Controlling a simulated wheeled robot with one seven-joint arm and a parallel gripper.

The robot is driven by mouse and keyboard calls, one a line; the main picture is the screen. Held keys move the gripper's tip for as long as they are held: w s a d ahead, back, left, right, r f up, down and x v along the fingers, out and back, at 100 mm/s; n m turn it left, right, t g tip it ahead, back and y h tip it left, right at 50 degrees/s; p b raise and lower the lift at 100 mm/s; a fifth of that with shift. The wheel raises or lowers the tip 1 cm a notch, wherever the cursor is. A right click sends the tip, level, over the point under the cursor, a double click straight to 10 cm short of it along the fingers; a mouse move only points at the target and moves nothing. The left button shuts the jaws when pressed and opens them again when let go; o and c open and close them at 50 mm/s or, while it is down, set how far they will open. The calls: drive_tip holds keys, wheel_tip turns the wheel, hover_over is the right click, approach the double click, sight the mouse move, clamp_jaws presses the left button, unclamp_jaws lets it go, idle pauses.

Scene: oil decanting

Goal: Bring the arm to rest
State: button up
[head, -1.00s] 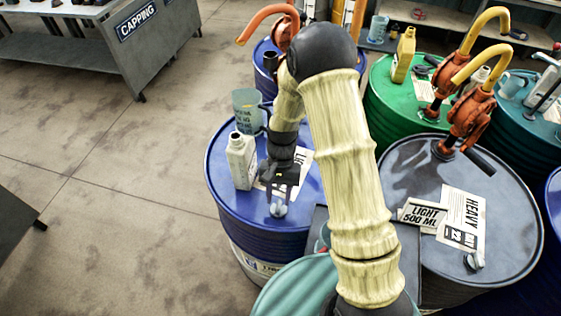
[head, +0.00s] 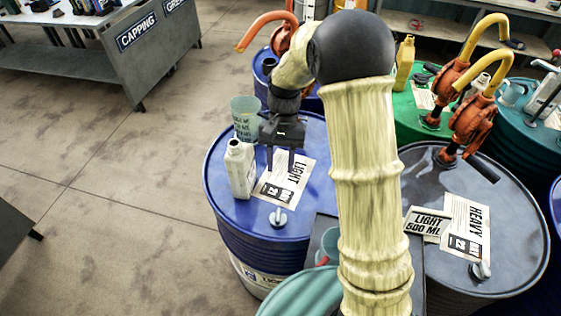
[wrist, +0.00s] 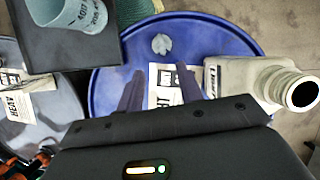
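My gripper (head: 282,162) hangs fingers-down above the blue drum (head: 232,210) with the LIGHT label. In the wrist view its two fingers stand apart with nothing between them (wrist: 158,88), over the drum's paper label (wrist: 167,76). My arm arches up from the bottom of the head view and bends over to the gripper. A white bottle (head: 240,170) stands upright on the drum left of the gripper, apart from it; its open neck shows in the wrist view (wrist: 272,84).
A translucent jug (head: 245,116) stands behind the bottle. A grey bung cap (head: 278,218) lies in front of the label. Right of my arm are the dark HEAVY drum (head: 512,235), a LIGHT 500 ML sign (head: 428,222) and orange hand pumps (head: 474,122). Open floor lies left.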

idle(0.3)
drive_tip(key=s+d+r+n+t+h, duration=0.1)
drive_tip(key=s+d+r+n+t, duration=0.1)
drive_tip(key=s+d+t, duration=0.4)
drive_tip(key=s+d+r, duration=0.1)
drive_tip(key=s+d, duration=0.3)
drive_tip(key=s, duration=0.1)
drive_tip(key=shift+s+d+r+n+t, duration=0.15)
drive_tip(key=shift+s+d+n+t, duration=0.15)
drive_tip(key=shift+s+t, duration=0.1)
idle(0.7)
